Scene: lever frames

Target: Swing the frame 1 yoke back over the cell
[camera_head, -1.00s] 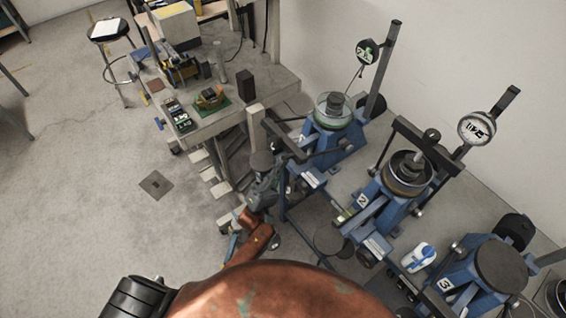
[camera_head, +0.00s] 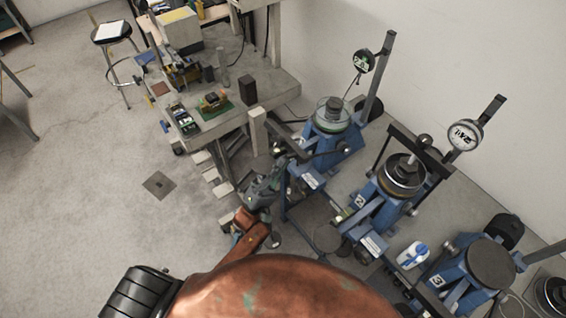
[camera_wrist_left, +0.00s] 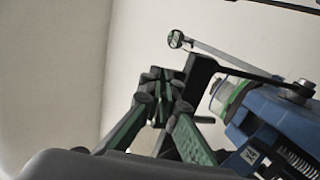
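The frame 1 yoke (camera_head: 285,137) is a dark bar on the farthest blue lever frame (camera_head: 340,147). It is swung out to the left of the cell (camera_head: 333,115), a round clear-walled dish with a dark weight in it. My left gripper (camera_head: 268,165) is low beside the yoke's near side. In the left wrist view the gripper (camera_wrist_left: 160,88) has its fingertips drawn together, with nothing clear between them. The yoke's black bar (camera_wrist_left: 196,82) stands just right of the fingertips; I cannot tell whether they touch. My right gripper is out of view.
Frame 2 (camera_head: 385,205) and frame 3 (camera_head: 470,270) stand to the right in a row. A workbench (camera_head: 270,90) with tools is at upper left, close to my left arm. A dial gauge (camera_head: 363,61) stands behind the cell.

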